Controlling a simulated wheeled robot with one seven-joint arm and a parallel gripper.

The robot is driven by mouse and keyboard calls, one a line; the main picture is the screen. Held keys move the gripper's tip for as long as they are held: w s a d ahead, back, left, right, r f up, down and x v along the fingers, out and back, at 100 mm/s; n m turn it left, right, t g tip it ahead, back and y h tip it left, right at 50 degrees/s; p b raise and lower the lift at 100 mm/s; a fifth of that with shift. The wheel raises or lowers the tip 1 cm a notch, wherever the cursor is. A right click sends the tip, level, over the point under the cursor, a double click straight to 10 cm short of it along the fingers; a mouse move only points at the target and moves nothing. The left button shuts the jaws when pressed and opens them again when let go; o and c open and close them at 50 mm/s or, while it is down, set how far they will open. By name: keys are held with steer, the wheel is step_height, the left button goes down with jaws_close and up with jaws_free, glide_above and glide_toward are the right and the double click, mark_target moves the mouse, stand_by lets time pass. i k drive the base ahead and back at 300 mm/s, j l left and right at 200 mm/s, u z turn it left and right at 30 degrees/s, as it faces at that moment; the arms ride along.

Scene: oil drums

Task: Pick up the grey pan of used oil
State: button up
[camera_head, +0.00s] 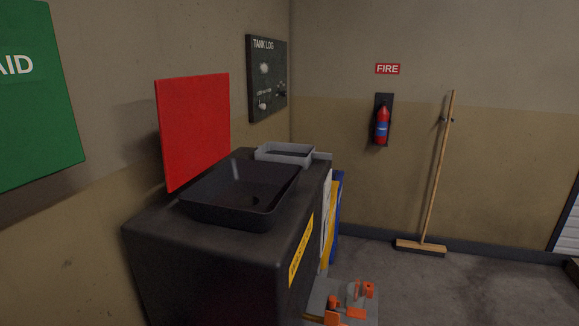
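A small grey pan (270,157) sits at the far end of the top of a black cabinet (150,232). It is shallow and rectangular, and its inside looks dark; I cannot tell how full it is. A larger black basin (265,216) is on the near part of the same top, in front of the pan. Grey and orange parts show low at the bottom edge, beside the cabinet and well below the pan. They may belong to my gripper, but I cannot make out its fingers or whether it is open. Nothing is seen touching the pan.
A red upright panel (195,130) stands at the basin's left, by the wall. Blue and yellow things (334,215) stand beyond the cabinet's far end. A broom (438,170) leans by the back wall, right of a fire extinguisher (382,124). Floor (440,285) at right is clear.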

mark_target(303, 154)
steer(key=k+u, duration=0.1)
steer(key=u, duration=1)
steer(key=i+l, duration=0.2)
steer(key=l, duration=0.45)
steer(key=i+l, duration=0.15)
steer(key=l, duration=0.45)
steer(key=i+l, duration=0.2)
steer(key=l, duration=0.45)
steer(key=i+l, duration=0.2)
steer(key=l, duration=0.45)
steer(key=i+l, duration=0.15)
steer(key=l, duration=0.45)
steer(key=i+l, duration=0.2)
steer(key=l, duration=0.45)
steer(key=i+l+u, duration=0.1)
steer(key=l, duration=0.55)
steer(key=i+l, duration=0.25)
steer(key=l, duration=0.35)
